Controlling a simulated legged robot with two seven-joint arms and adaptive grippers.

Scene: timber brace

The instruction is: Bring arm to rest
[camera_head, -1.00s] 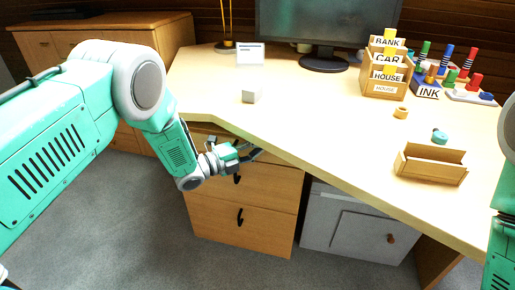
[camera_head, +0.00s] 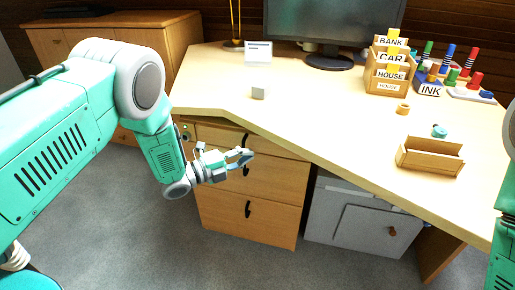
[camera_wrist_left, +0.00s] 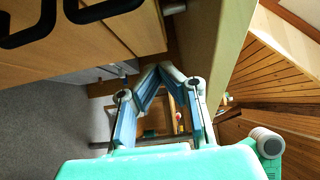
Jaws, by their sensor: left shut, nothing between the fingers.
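My left arm comes in from the left in the head view, teal with grey joints. Its gripper (camera_head: 246,158) is in front of the wooden drawer unit, below the desk's front edge, apart from the desktop. In the left wrist view the gripper's fingers (camera_wrist_left: 158,70) meet at their tips, shut with nothing between them. My right arm shows only as a teal and white part at the right edge of the head view; its gripper is out of view.
Drawers (camera_head: 250,200) and a grey cabinet (camera_head: 362,218) stand below. Grey floor is clear at left.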

